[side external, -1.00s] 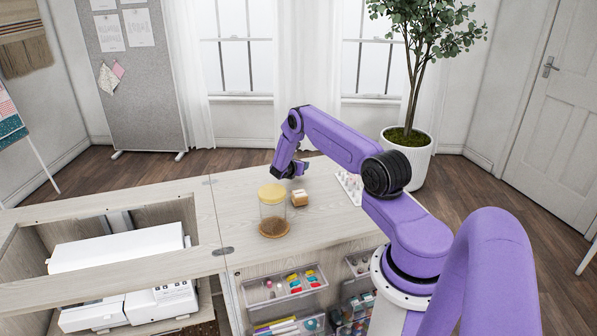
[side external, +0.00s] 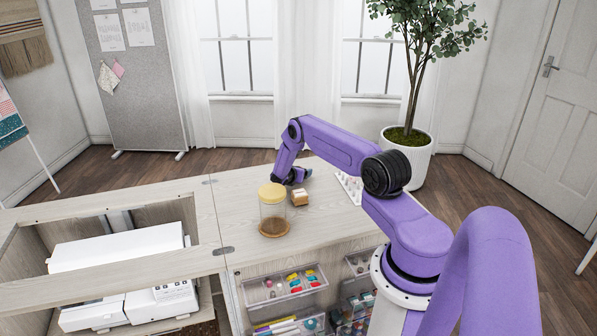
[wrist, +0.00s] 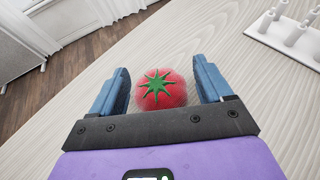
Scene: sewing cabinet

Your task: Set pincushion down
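The red tomato pincushion (wrist: 172,98) with a green star-shaped top shows in the wrist view, between the blue fingers of my gripper (wrist: 162,82). A narrow gap shows on each side of it, so the fingers look open around it and apart from it. In the side external view my gripper (side external: 291,178) is low over the far part of the wooden tabletop (side external: 340,225), behind the jar. The pincushion cannot be made out in that view. Its underside is hidden, and it appears to be at the tabletop.
A white spool rack (wrist: 290,37) is to the right. The tabletop's far edge is close.

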